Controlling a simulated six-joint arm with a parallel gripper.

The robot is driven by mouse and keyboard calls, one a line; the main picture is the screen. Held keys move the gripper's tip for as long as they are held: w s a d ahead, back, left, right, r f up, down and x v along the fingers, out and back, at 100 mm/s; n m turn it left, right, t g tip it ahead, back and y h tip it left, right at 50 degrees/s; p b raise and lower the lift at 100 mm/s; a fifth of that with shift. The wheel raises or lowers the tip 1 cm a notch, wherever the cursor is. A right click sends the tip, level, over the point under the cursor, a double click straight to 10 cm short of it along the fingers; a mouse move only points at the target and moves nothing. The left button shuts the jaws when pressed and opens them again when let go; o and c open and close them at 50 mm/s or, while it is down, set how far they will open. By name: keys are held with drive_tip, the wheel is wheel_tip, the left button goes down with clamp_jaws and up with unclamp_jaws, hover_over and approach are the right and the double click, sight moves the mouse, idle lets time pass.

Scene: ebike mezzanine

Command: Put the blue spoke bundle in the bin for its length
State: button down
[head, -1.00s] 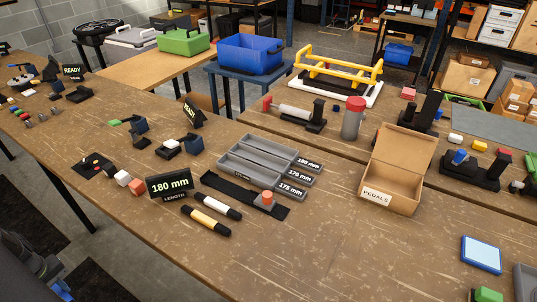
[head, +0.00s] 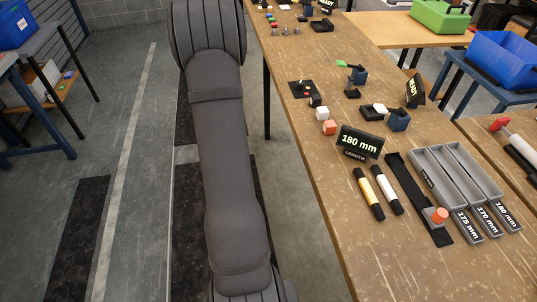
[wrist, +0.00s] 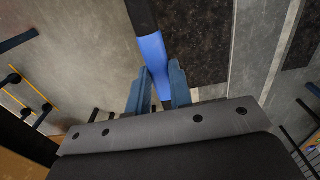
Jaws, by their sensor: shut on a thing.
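In the wrist view my gripper (wrist: 156,88) is shut on the blue spoke bundle (wrist: 154,52), which has a black end piece. In the head view the gripper and bundle are out of sight. Three grey length bins stand side by side on the bench: the 175 mm bin (head: 426,165), the 170 mm bin (head: 452,168) and the 180 mm bin (head: 478,168). A display (head: 359,142) reads "180 mm LENGTH". A black gauge rail (head: 407,183) with an orange knob (head: 439,215) lies left of the bins.
Yellow (head: 370,195) and white (head: 388,190) bundles lie left of the rail. A READY sign (head: 415,90) and small parts stand farther back. The bench front is clear. My arm hangs over the floor left of the bench (head: 340,240).

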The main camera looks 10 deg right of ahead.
drive_tip(key=w+d+r+n, duration=0.2)
drive_tip(key=w+d+r, duration=0.5)
drive_tip(key=w+d, duration=0.15)
drive_tip(key=d+r+n, duration=0.1)
drive_tip(key=d+r, duration=0.4)
drive_tip(key=d, duration=0.5)
drive_tip(key=d+r+n, duration=0.1)
drive_tip(key=d+r, duration=0.4)
drive_tip(key=d, duration=0.4)
drive_tip(key=d+r+n, duration=0.1)
drive_tip(key=d+r, duration=0.4)
drive_tip(key=d, duration=0.5)
drive_tip(key=s+d+r, duration=0.2)
drive_tip(key=s+d, duration=0.3)
drive_tip(key=d, duration=0.6)
drive_tip(key=m, duration=0.5)
approach(481, 183)
drive_tip(key=w+a+r, duration=0.1)
drive_tip(key=w+r, duration=0.1)
drive_tip(key=w, duration=0.3)
drive_tip(key=shift+s+a+f, duration=0.1)
drive_tip(key=shift+f, duration=1.4)
drive_tip(key=shift+s+f, duration=0.1)
drive_tip(key=shift+f, duration=1.4)
